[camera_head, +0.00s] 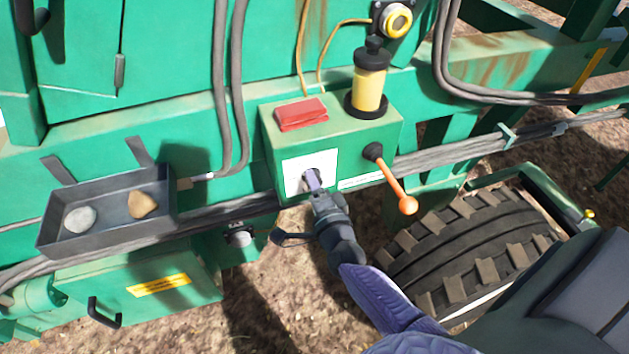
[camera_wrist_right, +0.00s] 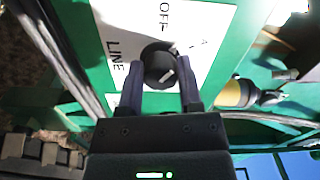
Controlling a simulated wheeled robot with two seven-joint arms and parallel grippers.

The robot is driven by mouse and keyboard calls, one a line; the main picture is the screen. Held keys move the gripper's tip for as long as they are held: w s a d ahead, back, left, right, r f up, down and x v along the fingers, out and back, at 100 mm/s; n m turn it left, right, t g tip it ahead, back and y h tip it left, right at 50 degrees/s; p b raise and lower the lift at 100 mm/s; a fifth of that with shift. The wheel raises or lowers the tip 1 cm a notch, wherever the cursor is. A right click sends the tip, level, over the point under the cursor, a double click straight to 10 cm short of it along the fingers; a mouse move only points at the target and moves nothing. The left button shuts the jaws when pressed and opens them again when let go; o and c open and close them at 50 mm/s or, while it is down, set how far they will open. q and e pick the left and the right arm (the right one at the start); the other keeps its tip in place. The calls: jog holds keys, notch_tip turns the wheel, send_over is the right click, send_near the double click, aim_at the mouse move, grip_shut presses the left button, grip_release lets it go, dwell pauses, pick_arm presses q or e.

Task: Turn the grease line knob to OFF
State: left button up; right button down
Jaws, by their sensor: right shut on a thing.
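The grease line knob (camera_wrist_right: 158,62) is a round black knob on a white label plate (camera_head: 298,160) on the front of a green box. The plate also shows in the right wrist view (camera_wrist_right: 118,22), with "OFF" above the knob and "LINE" to its left. My right gripper (camera_head: 313,180) is at the knob, which it mostly hides in the head view. In the right wrist view its two fingers (camera_wrist_right: 160,72) stand on either side of the knob, shut on it. A pale mark shows on the knob, but its exact setting is unclear. My left gripper is out of view.
The box (camera_head: 335,132) carries a red block (camera_head: 301,114), a yellow grease reservoir (camera_head: 369,85) and an orange-tipped lever (camera_head: 392,180) close to my right gripper. A grey tray (camera_head: 105,231) with two stones is at left. A tyre (camera_head: 465,255) stands at lower right.

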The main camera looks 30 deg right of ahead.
jog(key=shift+f+n+p, duration=0.1)
jog(key=shift+n+p, duration=0.75)
jog(key=shift+n, duration=2.55)
jog(key=shift+c, duration=1.3)
grip_release()
jog(key=v, duration=1)
jog(key=shift+p, duration=0.4)
